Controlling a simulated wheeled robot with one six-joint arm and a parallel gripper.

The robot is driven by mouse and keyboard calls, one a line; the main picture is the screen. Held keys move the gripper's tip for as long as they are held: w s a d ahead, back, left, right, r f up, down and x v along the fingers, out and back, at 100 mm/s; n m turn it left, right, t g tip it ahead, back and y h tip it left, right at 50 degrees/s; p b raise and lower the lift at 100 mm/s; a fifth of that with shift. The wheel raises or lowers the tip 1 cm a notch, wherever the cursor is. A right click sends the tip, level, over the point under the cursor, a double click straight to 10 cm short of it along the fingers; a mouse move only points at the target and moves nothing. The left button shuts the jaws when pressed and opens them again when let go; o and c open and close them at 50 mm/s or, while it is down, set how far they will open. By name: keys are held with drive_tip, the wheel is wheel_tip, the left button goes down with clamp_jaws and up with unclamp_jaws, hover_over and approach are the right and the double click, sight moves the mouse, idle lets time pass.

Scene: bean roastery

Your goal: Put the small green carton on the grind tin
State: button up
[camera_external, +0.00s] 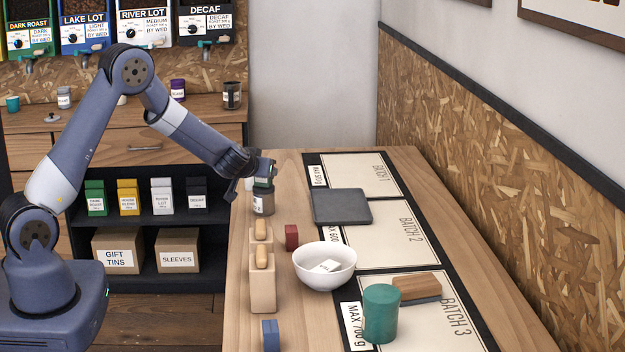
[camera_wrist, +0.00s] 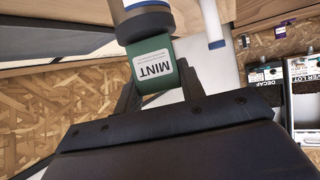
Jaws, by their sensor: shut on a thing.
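My gripper (camera_external: 262,170) is over the left side of the table, near its far end. It is shut on a small green carton (camera_wrist: 155,66), labelled MINT, which shows between both fingers in the wrist view. In the external view the green carton (camera_external: 263,182) is partly covered by my gripper. A grey tin with a dark lid (camera_external: 263,203) stands upright directly below the carton. The tin (camera_wrist: 143,24) lies against or very near the carton's end in the wrist view; I cannot tell whether they touch.
A wooden block with handled tools (camera_external: 263,290), a red block (camera_external: 291,237) and a white bowl (camera_external: 324,277) stand nearer the camera. A dark tray (camera_external: 341,206) lies right of the tin. A green cylinder (camera_external: 381,314) and a wooden brush (camera_external: 417,288) are farther right.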

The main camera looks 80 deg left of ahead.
drive_tip(key=shift+f, duration=0.15)
drive_tip(key=o, duration=1.1)
drive_tip(key=shift+d+r, duration=0.15)
drive_tip(key=shift+r, duration=0.15)
drive_tip(key=v, duration=1.1)
drive_tip(key=shift+s+d+r, duration=0.1)
drive_tip(key=shift+s+d, duration=0.1)
drive_tip(key=shift+d, duration=0.05)
drive_tip(key=shift+o, duration=0.3)
